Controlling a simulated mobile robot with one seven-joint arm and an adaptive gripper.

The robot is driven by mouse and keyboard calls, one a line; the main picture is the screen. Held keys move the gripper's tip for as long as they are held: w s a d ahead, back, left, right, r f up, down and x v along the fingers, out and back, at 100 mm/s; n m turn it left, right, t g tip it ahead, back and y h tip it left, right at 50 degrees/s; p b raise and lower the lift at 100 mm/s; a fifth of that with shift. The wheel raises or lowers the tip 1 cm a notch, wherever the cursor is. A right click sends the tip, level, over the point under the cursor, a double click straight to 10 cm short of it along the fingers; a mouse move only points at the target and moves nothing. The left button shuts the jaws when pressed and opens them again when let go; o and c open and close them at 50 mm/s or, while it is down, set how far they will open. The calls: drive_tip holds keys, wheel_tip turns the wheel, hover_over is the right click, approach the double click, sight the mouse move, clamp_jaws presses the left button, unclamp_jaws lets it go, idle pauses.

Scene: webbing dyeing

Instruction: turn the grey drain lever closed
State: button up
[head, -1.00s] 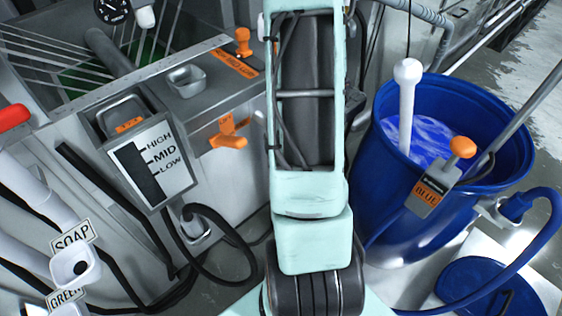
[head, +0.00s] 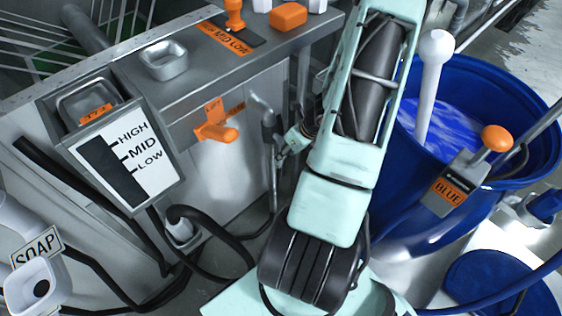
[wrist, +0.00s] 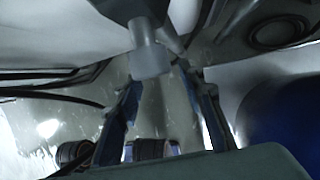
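A grey lever-like piece with a blunt block end (wrist: 150,60) hangs from the top middle of the wrist view and looks like the drain lever. My gripper (wrist: 158,80) is open, its two dark fingers apart on either side below that end. I see no clear contact. In the head view my gripper (head: 275,128) is small and partly hidden by my arm, low beside the steel tank front. A pale grey bent piece (head: 262,104) shows just beside it there; I cannot tell whether it is the same lever.
An orange handle (head: 216,132) sticks out from the tank front, left of my gripper. A blue barrel (head: 460,90) with an orange-knobbed lever (head: 496,138) stands at right.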

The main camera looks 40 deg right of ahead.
drive_tip(key=b+x, duration=0.1)
drive_tip(key=x, duration=0.3)
drive_tip(key=shift+w+f+b, duration=0.2)
drive_tip(key=shift+f+b, duration=0.1)
drive_tip(key=shift+f, duration=0.05)
clamp_jaws()
